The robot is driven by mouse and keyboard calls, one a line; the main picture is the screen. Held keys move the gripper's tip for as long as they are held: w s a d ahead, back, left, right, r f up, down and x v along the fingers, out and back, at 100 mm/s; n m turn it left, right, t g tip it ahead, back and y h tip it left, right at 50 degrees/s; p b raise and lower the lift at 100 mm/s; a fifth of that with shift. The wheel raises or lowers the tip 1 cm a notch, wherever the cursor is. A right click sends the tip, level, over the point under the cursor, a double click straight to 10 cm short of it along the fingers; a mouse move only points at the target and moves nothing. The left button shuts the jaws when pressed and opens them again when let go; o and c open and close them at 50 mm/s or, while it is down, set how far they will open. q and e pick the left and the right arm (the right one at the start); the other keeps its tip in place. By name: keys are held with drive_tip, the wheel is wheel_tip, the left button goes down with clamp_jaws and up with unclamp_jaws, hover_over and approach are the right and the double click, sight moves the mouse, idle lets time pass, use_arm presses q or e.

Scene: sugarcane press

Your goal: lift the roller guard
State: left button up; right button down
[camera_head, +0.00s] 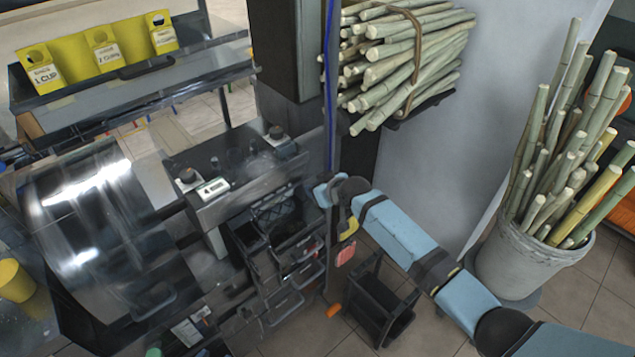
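A large shiny curved metal cover (95,215) fills the left of the head view and looks like the roller guard. It appears down, and what lies under it is hidden. Right of it stands the press body, with a grey control box (235,165) with knobs and a small white label. Below the box is a dark open frame with slots (280,235). My light-blue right arm comes in from the lower right. Its end, with my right gripper (330,190), is at the right side of the press, apart from the curved cover. Its fingers cannot be made out. My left gripper is not seen.
A dark post (290,50) rises behind the press. A bundle of cane (410,60) rests on a wall rack. A white bucket (525,262) of upright canes stands at right. A counter with yellow cup holders (105,50) is at upper left. A small black stand (380,305) is on the floor.

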idle(0.3)
drive_tip(key=c, duration=0.9)
unclamp_jaws()
drive_tip(key=shift+r, duration=0.1)
drive_tip(key=v, duration=1.4)
drive_tip(key=shift+a, duration=0.1)
drive_tip(key=shift+w, duration=0.1)
